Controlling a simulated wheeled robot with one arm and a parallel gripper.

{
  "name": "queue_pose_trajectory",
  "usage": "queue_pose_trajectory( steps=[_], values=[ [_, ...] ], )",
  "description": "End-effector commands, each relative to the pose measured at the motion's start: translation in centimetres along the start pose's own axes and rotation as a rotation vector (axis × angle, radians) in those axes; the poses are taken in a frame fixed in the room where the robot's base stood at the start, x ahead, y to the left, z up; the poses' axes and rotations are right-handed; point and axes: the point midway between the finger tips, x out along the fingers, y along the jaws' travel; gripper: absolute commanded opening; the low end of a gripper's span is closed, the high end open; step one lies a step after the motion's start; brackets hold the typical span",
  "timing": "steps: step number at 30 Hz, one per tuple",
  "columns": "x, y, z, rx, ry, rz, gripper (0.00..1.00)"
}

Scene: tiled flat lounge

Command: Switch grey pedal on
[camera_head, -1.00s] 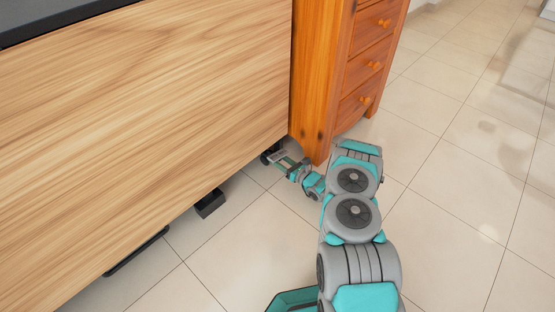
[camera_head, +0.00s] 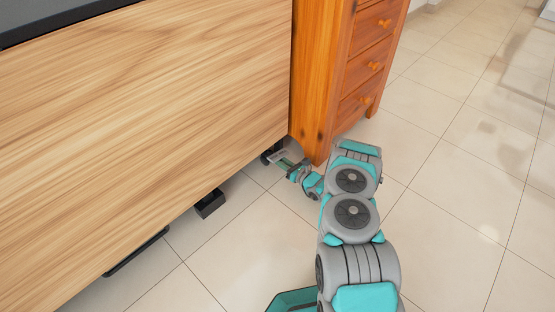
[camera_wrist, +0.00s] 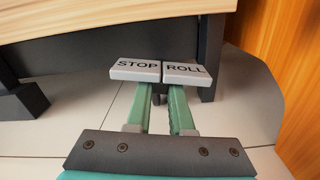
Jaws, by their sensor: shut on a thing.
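The grey pedal shows in the wrist view as two light grey pads beside each other, one marked STOP (camera_wrist: 136,70) and one marked ROLL (camera_wrist: 187,74). It lies low under the edge of the wooden panel. My gripper (camera_wrist: 163,88) has its green fingers reaching the pads, close together with a narrow gap. The pads hide the fingertips, so the exact contact is unclear. In the head view my gripper (camera_head: 281,160) is at floor level beneath the panel's right corner, and the pedal is too small to make out.
A large wooden panel (camera_head: 150,120) overhangs the left side, with a dark foot (camera_head: 210,203) below it. An orange wooden drawer cabinet (camera_head: 320,80) stands close to the right of my gripper. A rounded grey surface (camera_wrist: 255,95) lies beside the pads. Tiled floor (camera_head: 450,200) is open at right.

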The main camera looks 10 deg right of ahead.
Motion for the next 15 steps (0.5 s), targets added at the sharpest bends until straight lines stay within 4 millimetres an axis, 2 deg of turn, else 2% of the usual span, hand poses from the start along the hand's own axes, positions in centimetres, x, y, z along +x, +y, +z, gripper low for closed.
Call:
queue_pose_trajectory(
  steps=[15],
  values=[
    [0.04, -0.18, -0.02, -0.415, 0.002, 0.001, 0.00]
  ],
)
